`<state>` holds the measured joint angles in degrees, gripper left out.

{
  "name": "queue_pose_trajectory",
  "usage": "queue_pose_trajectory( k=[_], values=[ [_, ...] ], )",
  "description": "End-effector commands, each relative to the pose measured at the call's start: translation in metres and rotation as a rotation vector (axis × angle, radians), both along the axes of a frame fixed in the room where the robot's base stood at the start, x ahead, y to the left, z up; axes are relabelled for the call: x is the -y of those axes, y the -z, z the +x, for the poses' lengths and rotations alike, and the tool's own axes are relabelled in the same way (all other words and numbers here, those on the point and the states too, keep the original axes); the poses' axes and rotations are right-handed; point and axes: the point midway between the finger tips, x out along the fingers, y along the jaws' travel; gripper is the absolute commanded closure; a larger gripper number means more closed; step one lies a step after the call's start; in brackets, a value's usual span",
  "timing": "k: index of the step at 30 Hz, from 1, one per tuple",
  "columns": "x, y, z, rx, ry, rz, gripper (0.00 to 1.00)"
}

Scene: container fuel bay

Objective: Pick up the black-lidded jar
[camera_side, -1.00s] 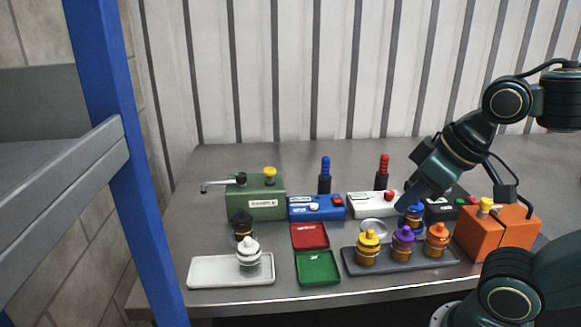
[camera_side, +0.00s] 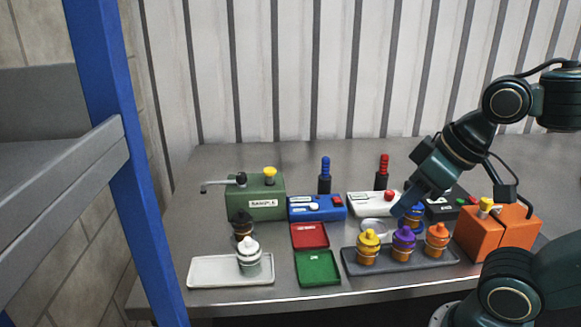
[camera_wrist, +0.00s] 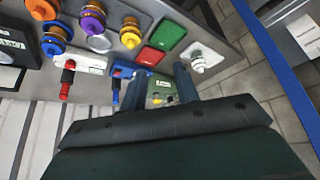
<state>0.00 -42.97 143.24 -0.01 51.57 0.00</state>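The black-lidded jar (camera_side: 241,223) stands upright on the table at the left in the side view, in front of the green SAMPLE box (camera_side: 255,198) and behind the white tray (camera_side: 212,271). I cannot make it out in the wrist view, where a finger may cover it. My gripper (camera_side: 412,203) is far to the right of it, low over the blue-lidded jar (camera_side: 411,216) and partly hiding that jar. In the wrist view my gripper (camera_wrist: 160,82) has its two fingers apart, with the distant green box (camera_wrist: 161,91) showing between them. It holds nothing.
A white-lidded jar (camera_side: 249,257) stands on the white tray. Yellow, purple and orange-lidded jars stand on a grey tray (camera_side: 400,268). Red (camera_side: 310,236) and green (camera_side: 318,267) trays lie between. Blue (camera_side: 317,208) and white boxes stand behind, an orange box (camera_side: 497,235) at right.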

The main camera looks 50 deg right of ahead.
Motion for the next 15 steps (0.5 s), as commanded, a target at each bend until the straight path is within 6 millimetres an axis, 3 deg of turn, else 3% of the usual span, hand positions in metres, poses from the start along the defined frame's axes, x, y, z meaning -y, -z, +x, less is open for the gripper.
queue_pose_trajectory(
  k=[1,6,15],
  values=[
    [0.0,0.0,0.0,0.0,0.0,0.0,0.59],
    [0.0,0.0,0.0,0.0,0.0,0.0,0.29],
    [-0.0001,-0.0006,0.0006,-0.001,-0.003,-0.001,0.29]
  ],
)
